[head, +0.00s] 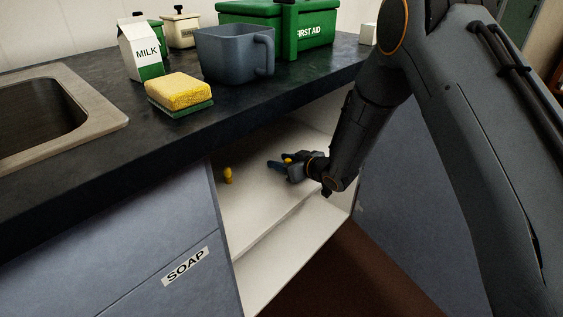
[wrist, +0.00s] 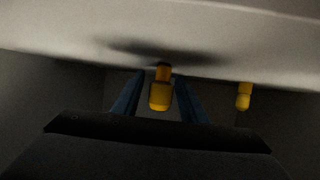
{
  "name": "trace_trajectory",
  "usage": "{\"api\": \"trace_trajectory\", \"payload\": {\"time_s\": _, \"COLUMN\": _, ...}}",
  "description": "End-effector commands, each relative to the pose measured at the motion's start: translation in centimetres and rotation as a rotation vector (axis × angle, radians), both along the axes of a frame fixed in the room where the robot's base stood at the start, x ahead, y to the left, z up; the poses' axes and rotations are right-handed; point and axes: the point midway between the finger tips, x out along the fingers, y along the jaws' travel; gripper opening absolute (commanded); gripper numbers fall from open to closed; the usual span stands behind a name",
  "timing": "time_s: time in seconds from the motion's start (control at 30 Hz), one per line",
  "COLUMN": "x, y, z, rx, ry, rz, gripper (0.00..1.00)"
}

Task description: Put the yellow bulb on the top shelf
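Two small yellow bulb-like pieces are inside the open cabinet under the counter. One yellow bulb (head: 228,175) stands on the white upper shelf (head: 262,207) at the left; it shows at the right in the wrist view (wrist: 244,96). The other yellow piece (wrist: 160,94) is between the blue fingers of my gripper (wrist: 159,92), with narrow dark gaps at its sides. In the head view my gripper (head: 279,160) reaches in from the right, fingers pointing left, partly hiding that piece. The fingers look apart, not closed on it.
A white lower surface (head: 290,262) lies below the shelf. The dark countertop (head: 110,165) overhangs the opening and holds a sponge (head: 180,92), milk carton (head: 141,50), grey bin (head: 235,54) and first aid box (head: 310,30). A SOAP drawer front (head: 184,266) is at the left.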

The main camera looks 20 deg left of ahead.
Motion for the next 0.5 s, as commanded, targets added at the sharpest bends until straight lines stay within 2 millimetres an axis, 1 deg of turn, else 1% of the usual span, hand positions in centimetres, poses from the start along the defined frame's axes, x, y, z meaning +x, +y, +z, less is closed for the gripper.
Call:
{"api": "trace_trajectory", "payload": {"time_s": 0.1, "x": -0.1, "y": -0.1, "z": 0.4, "rx": 0.0, "ry": 0.0, "rz": -0.001, "gripper": 0.39}}
{"api": "trace_trajectory", "payload": {"time_s": 0.17, "x": -0.3, "y": -0.7, "z": 0.6, "rx": 0.0, "ry": 0.0, "rz": -0.001, "gripper": 0.39}}
{"api": "trace_trajectory", "payload": {"time_s": 0.27, "x": -1.0, "y": -1.9, "z": 1.3, "rx": -0.002, "ry": 0.001, "rz": -0.001, "gripper": 0.39}}
{"api": "trace_trajectory", "payload": {"time_s": 0.5, "x": -3.3, "y": -6.0, "z": 3.2, "rx": -0.001, "ry": 0.0, "rz": -0.003, "gripper": 0.39}}
